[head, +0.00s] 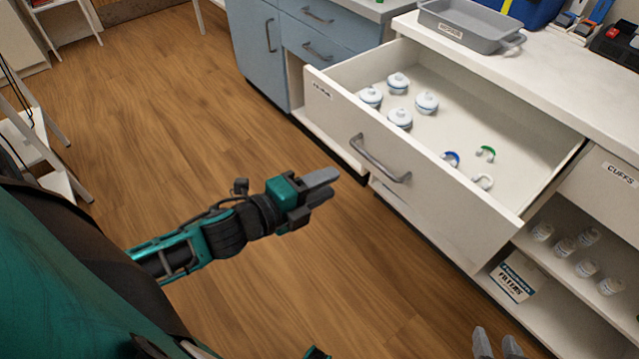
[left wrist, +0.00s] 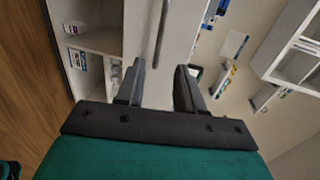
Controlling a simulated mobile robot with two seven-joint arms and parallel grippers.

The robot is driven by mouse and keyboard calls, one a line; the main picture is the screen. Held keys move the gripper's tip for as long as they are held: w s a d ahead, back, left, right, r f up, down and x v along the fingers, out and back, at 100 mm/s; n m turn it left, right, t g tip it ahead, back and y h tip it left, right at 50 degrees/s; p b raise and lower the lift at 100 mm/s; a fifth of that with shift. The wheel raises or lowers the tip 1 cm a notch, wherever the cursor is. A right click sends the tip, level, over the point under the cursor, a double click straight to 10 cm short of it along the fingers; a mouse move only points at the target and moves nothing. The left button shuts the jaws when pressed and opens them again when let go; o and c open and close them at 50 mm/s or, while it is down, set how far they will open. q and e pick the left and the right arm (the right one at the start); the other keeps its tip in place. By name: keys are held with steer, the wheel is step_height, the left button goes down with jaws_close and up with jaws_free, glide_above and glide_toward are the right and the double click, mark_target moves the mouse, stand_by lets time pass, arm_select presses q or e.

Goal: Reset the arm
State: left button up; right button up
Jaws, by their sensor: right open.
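My left arm comes in from the left in the head view. Its gripper (head: 325,187) is over the wood floor, in front of and apart from the open drawer (head: 440,215). In the left wrist view the two fingers of this gripper (left wrist: 161,80) stand apart with nothing between them. My right gripper (head: 498,343) shows only as two fingertips at the bottom edge of the head view, spread with a gap and empty. The rest of the right arm is hidden below the picture.
The drawer holds several white lidded jars (head: 400,118) and small curved pieces with green and blue (head: 484,153). A grey tray (head: 470,28) stands on the counter. A filters box (head: 514,277) and several small bottles sit on open shelves.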

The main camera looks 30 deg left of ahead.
arm_select(q)
steer(key=shift+s+a, duration=0.1)
steer(key=shift+s, duration=0.15)
arm_select(e)
steer(key=shift+w+r, duration=0.15)
steer(key=shift+r, duration=0.05)
arm_select(q)
steer(key=s+d+f+n+g+y+p, duration=0.1)
steer(key=s+d+f+n+g+p, duration=0.1)
steer(key=n, duration=0.7)
steer(key=s+d+f+n+g+y+p, duration=0.1)
steer(key=s+d+f+n+y+p, duration=0.1)
steer(key=n, duration=0.8)
steer(key=s+f+p, duration=0.1)
steer(key=s+p, duration=0.1)
steer(key=s, duration=0.1)
steer(key=shift+s+f+g, duration=0.2)
steer(key=shift+f+g, duration=0.15)
steer(key=shift+g, duration=0.05)
arm_select(e)
steer(key=d+r, duration=0.1)
steer(key=s+d+r, duration=0.1)
steer(key=r, duration=0.1)
steer(key=shift+s+h, duration=0.1)
steer(key=shift+h, duration=0.3)
steer(key=shift+a+r, duration=0.1)
steer(key=shift+r, duration=0.05)
